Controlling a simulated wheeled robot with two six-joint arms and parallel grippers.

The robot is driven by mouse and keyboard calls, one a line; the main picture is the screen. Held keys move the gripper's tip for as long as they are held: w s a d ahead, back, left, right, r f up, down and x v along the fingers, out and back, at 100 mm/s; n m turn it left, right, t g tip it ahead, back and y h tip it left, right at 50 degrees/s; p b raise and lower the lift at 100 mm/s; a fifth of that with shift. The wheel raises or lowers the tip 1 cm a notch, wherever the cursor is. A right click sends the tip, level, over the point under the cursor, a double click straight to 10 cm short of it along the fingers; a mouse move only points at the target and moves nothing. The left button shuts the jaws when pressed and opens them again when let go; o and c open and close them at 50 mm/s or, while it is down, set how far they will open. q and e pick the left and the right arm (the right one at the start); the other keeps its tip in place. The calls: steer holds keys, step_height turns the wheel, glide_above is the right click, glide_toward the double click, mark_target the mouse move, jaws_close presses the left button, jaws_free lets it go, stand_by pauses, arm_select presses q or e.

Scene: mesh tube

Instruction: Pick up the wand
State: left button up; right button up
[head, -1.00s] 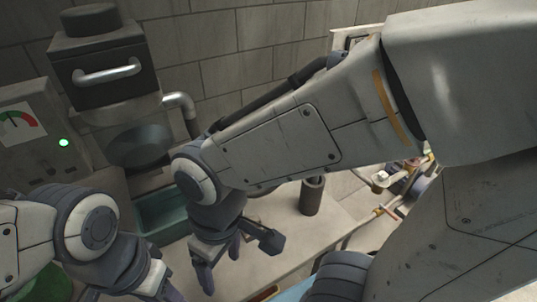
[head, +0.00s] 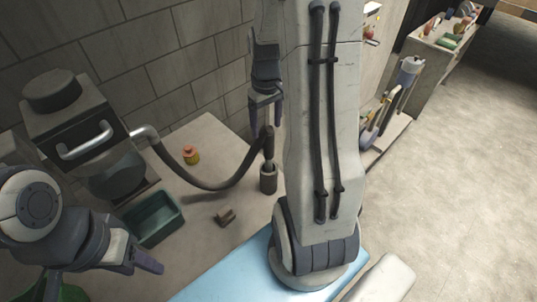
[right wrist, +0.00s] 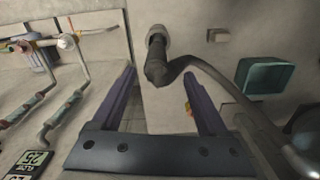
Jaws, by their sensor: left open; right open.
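The wand (head: 268,143) is the dark end piece of a black hose. It stands upright in a dark cup-like holder (head: 268,180) on the bench. My right gripper (head: 266,119) is open, pointing down just above the wand's top. In the right wrist view, the wand (right wrist: 155,62) shows between the two spread fingers, with the holder (right wrist: 158,35) beyond it. I cannot tell whether the fingertips reach down beside the wand. My left gripper (head: 145,262) is open and empty at the lower left, far from the wand.
The hose (head: 205,184) curves from the wand to a dark machine (head: 75,125) with a silver handle. A teal tray (head: 155,222), a small brown block (head: 226,216) and a yellow-orange item (head: 191,155) are on the bench. Pipes and valves (right wrist: 50,95) stand left in the wrist view.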

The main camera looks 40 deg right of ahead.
mark_target(269, 143)
step_height(269, 143, down, 3)
steer(key=shift+r, duration=0.1)
steer(key=f+p, duration=0.1)
steer(key=f, duration=0.1)
steer(key=f+p, duration=0.1)
steer(key=f, duration=0.1)
steer(key=shift+s+d+p, duration=0.2)
steer(key=shift+d+p, duration=0.1)
steer(key=shift+f, duration=0.6)
jaws_close()
stand_by(0.6)
